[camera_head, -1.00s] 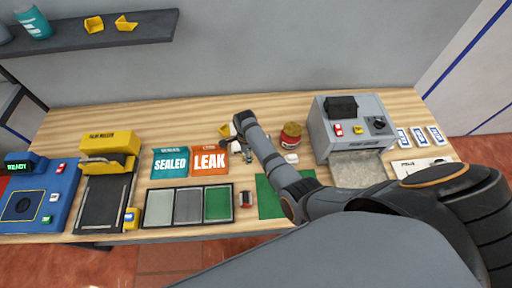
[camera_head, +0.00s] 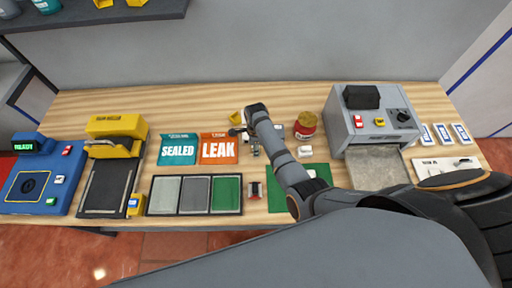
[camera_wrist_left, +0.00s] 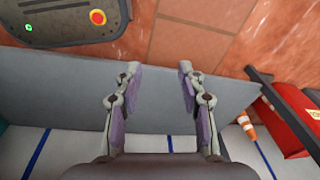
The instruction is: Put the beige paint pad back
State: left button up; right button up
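I cannot pick out a clearly beige paint pad in either view. A three-part tray (camera_head: 195,214) on the bench holds a pale grey pad (camera_head: 164,194), a darker grey pad (camera_head: 194,194) and a green pad (camera_head: 226,193). My left gripper (camera_wrist_left: 160,82) is open and empty in the left wrist view, away from the bench top.
The SEALED (camera_head: 177,150) and LEAK (camera_head: 218,149) cards lie behind the tray. A yellow-topped machine (camera_head: 117,130) and a blue READY device (camera_head: 40,180) stand left. A red-brown jar (camera_head: 305,125) and a grey machine (camera_head: 372,122) stand right. A shelf (camera_head: 90,18) hangs at upper left.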

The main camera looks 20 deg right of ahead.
jog(key=shift+f+b, duration=0.5)
jog(key=shift+f, duration=0.45)
pick_arm(q)
jog(key=shift+s+f, duration=1.05)
jog(key=shift+s, duration=0.1)
jog(key=shift+w, duration=0.35)
jog(key=shift+f+b, duration=0.3)
pick_arm(e)
jog(key=shift+f, duration=0.5)
jog(key=o, duration=1.2)
pick_arm(q)
jog(key=shift+s, duration=0.1)
pick_arm(e)
jog(key=o, duration=0.6)
jog(key=shift+o, duration=0.2)
